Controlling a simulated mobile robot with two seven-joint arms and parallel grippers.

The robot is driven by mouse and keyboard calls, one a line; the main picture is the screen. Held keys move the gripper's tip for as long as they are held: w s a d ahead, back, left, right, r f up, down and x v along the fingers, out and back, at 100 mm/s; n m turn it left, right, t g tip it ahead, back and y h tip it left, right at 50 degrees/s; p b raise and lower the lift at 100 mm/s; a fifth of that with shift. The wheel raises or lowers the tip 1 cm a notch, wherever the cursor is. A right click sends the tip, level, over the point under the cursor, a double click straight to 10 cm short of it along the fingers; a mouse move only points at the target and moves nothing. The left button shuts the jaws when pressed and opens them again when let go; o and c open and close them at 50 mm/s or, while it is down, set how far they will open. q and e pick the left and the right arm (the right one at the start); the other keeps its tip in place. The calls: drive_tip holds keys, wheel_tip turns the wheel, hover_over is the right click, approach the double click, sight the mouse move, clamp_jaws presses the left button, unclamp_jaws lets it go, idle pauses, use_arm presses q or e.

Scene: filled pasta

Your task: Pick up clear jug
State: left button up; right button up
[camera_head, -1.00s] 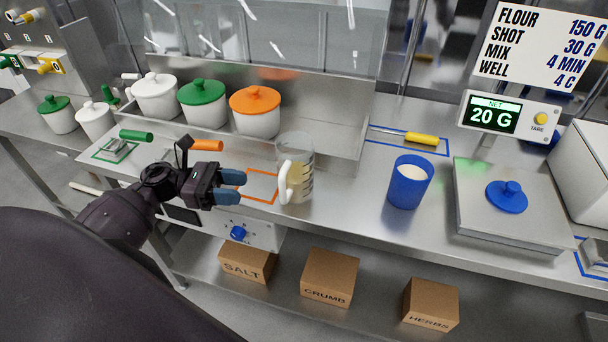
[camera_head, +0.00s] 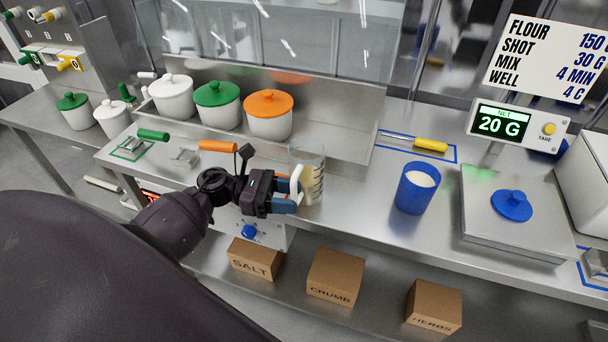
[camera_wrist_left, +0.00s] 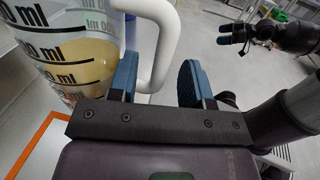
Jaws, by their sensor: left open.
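The clear jug (camera_head: 313,180) stands upright on the steel counter. It has a white handle (camera_wrist_left: 158,45), black ml marks and some yellowish content low inside. My left gripper (camera_head: 290,196) is at the jug's left side, open. In the left wrist view, the handle passes between its two blue fingers (camera_wrist_left: 157,80), and the fingers do not look closed on it. The head view partly hides the handle behind a finger. My right gripper (camera_wrist_left: 232,34) shows small at the upper right of the left wrist view, away from the jug; its finger gap is unclear.
A blue cup (camera_head: 415,190) with white content stands right of the jug. A yellow-handled tool (camera_head: 430,145) lies behind it. The orange-lidded pot (camera_head: 269,115) is behind left. The scale (camera_head: 520,222) is at right. Counter between jug and cup is clear.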

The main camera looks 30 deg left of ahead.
use_arm(q)
drive_tip(key=shift+w+d, duration=0.25)
drive_tip(key=shift+d, duration=0.4)
clamp_jaws()
use_arm(e)
drive_tip(key=shift+s, duration=0.25)
drive_tip(key=shift+w, duration=0.1)
